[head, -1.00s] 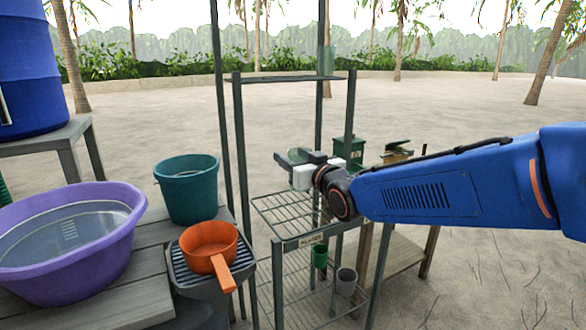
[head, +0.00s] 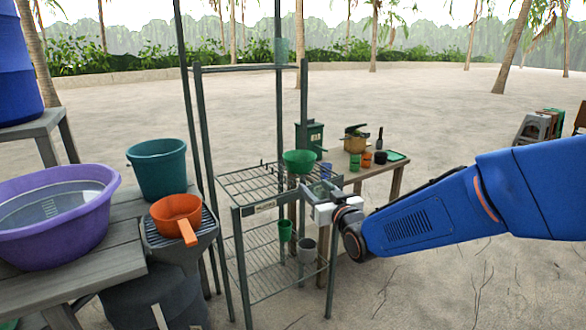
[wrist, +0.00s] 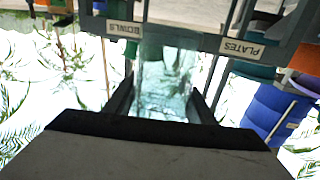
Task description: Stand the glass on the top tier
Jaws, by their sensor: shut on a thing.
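My gripper (head: 323,194) is shut on a clear, pale teal glass (wrist: 165,85), which fills the space between the fingers in the wrist view. In the head view the held glass is small and hard to make out. The gripper is at the right side of the green metal rack, near middle-tier height and well below the top tier (head: 240,68). Another translucent greenish shape (head: 282,50), which looks like a glass, is at the right end of the top tier.
A green bowl (head: 300,162) sits on the middle tier (head: 250,182), close to my gripper. A green cup (head: 285,230) and grey cup (head: 307,248) are lower down. Tall rack posts (head: 187,110) rise at the left. A wooden table (head: 375,172) with several items stands behind.

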